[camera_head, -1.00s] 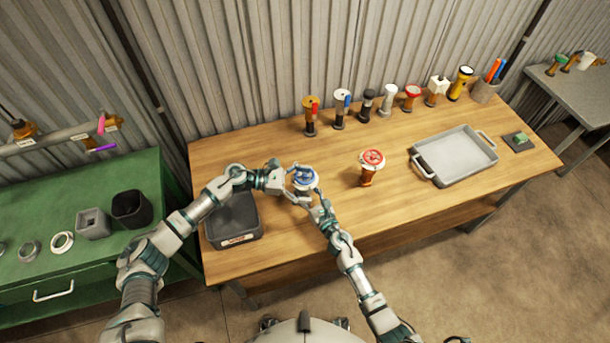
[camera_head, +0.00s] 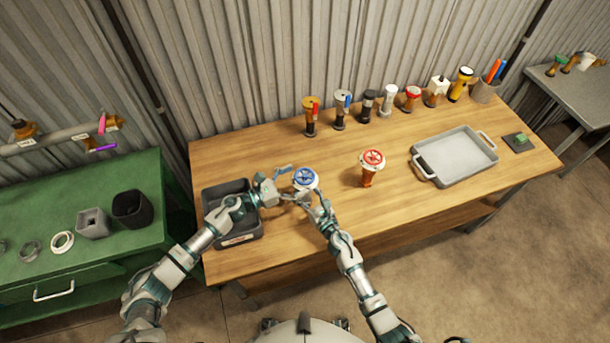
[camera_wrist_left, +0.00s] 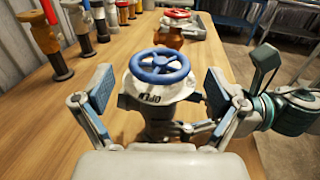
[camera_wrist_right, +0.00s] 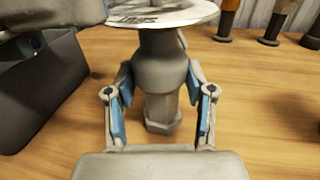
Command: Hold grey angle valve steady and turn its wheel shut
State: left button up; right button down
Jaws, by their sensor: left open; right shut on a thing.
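The grey angle valve stands upright on the wooden table, with a blue wheel (camera_head: 305,178) on a white marked disc. The left wrist view shows the wheel (camera_wrist_left: 159,66) and the disc; the right wrist view shows the grey body (camera_wrist_right: 160,75) and its hexagonal foot. My left gripper (camera_head: 289,183) is open at the valve's left side, its fingers spread wide with the wheel between and beyond them in its wrist view. My right gripper (camera_wrist_right: 163,100) is shut on the valve's grey body below the disc. The wheel's turn position cannot be told.
A red-wheeled orange valve (camera_head: 370,172) stands to the right. A dark grey bin (camera_head: 212,205) sits under my left arm. A grey tray (camera_head: 428,176) lies at the right. Several fittings line the table's back. The table between the valve and the back row is clear.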

aim_at(304, 174)
pick_arm(q)
jog(key=shift+x, duration=1.7)
jog(key=c, duration=1.2)
jog(key=shift+o, duration=0.2)
jog(key=shift+m+g, duration=0.3)
jog(key=shift+g, duration=0.2)
jog(key=m+g+h, duration=0.1)
jog(key=m+g, duration=0.1)
jog(key=g, duration=0.1)
jog(key=m+g+h, duration=0.1)
jog(key=m+g, duration=0.1)
jog(key=g, duration=0.1)
jog(key=shift+w+m+g, duration=0.1)
jog(key=shift+m+g, duration=0.2)
jog(key=shift+g, duration=0.1)
jog(key=shift+w+f+m+g, duration=0.1)
jog(key=shift+w+m+g, duration=0.05)
jog(key=shift+m+g, duration=1.05)
jog(key=shift+a+g, duration=0.1)
jog(key=shift+g, duration=0.6)
